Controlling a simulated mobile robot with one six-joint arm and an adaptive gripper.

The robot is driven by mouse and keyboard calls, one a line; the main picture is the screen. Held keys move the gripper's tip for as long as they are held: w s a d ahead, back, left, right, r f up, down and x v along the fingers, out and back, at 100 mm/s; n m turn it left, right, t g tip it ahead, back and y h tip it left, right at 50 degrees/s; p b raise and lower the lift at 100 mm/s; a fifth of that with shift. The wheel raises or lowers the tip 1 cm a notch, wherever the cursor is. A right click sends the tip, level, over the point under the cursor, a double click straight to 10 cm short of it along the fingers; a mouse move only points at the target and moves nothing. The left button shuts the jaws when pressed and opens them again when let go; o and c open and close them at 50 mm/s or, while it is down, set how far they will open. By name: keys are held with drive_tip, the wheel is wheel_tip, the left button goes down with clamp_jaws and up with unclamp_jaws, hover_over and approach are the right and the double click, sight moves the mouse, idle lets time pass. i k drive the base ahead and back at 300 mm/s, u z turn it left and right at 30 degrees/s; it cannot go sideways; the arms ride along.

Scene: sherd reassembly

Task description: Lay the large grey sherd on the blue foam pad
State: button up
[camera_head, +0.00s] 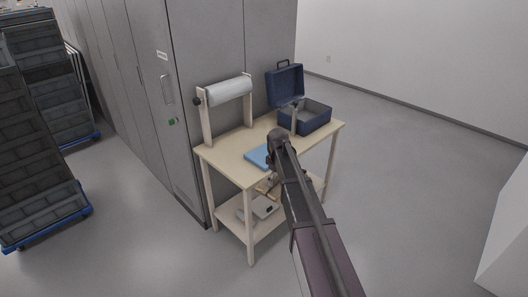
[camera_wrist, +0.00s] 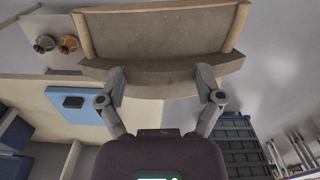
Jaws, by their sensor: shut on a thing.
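The large grey sherd (camera_wrist: 155,36) fills the top of the wrist view, a broad, slightly curved grey-brown piece with paler tan edges at its sides. My gripper (camera_wrist: 162,80) is shut on it, with a finger at each side of its near edge. The blue foam pad (camera_wrist: 92,112) shows below and left of the sherd, apart from it in the picture. A small dark block-like piece (camera_wrist: 73,102) lies on the pad. In the head view the pad (camera_head: 257,155) lies on the table's near edge, partly hidden by my arm.
The pale table (camera_head: 226,151) carries a roll on a stand (camera_head: 229,92) at the left and an open blue case (camera_head: 304,118) at the back right. Several items lie on its lower shelf (camera_head: 236,216). Grey cabinets (camera_head: 215,45) stand behind.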

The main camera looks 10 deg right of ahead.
sight(263, 153)
drive_tip(key=i, duration=1)
drive_tip(key=u, duration=0.05)
